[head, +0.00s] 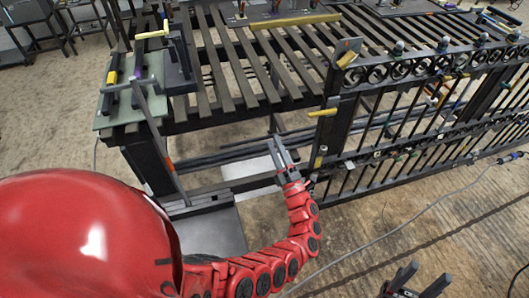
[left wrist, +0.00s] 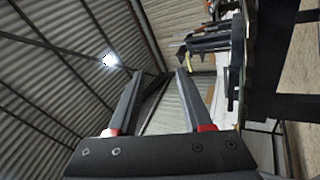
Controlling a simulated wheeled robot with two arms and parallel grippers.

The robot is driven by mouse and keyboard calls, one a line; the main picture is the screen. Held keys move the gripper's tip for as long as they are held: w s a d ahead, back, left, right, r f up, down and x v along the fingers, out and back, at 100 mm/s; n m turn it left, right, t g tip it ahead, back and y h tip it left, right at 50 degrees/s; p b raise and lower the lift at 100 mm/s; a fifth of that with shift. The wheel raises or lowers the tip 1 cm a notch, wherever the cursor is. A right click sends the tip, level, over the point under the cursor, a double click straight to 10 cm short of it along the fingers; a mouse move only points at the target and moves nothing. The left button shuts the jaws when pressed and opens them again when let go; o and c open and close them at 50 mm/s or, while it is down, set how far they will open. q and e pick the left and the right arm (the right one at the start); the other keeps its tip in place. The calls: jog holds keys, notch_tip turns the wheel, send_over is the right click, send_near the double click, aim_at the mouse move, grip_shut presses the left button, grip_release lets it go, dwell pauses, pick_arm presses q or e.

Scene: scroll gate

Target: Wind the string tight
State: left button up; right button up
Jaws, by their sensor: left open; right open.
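A thin grey cable (head: 400,235) curves over the wooden floor at the right of the head view, up to a small tool on the gate's right side. I cannot tell whether it is the string; no other string is clear to see. The black scroll gate (head: 345,120) has a row of scrolls along its top. My left gripper (head: 276,144) is open and empty in front of the slatted table, left of the gate. In the left wrist view its fingers (left wrist: 160,75) stand apart with nothing between them. My right gripper (head: 428,272) is open and empty at the bottom right, apart from the gate.
The slatted metal table (head: 205,125) holds a green plate (head: 133,110) with a vise-like tool and yellow-handled pieces. Yellow clamps (head: 323,113) sit on the gate's left post. Open floor lies before the gate. The left wrist view shows a corrugated roof (left wrist: 60,60).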

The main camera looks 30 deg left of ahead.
pick_arm(q)
jog(key=shift+s+a+r+m+t+y, duration=0.15)
jog(key=shift+s+r+m+y, duration=0.2)
jog(key=shift+s, duration=0.55)
jog(key=shift+s+a+r+m+t+y, duration=0.15)
jog(key=shift+s+r+y, duration=0.3)
jog(key=shift+s, duration=0.45)
jog(key=shift+s+a+r+m+y, duration=0.2)
jog(key=shift+s+r+y, duration=0.2)
jog(key=shift+s, duration=0.5)
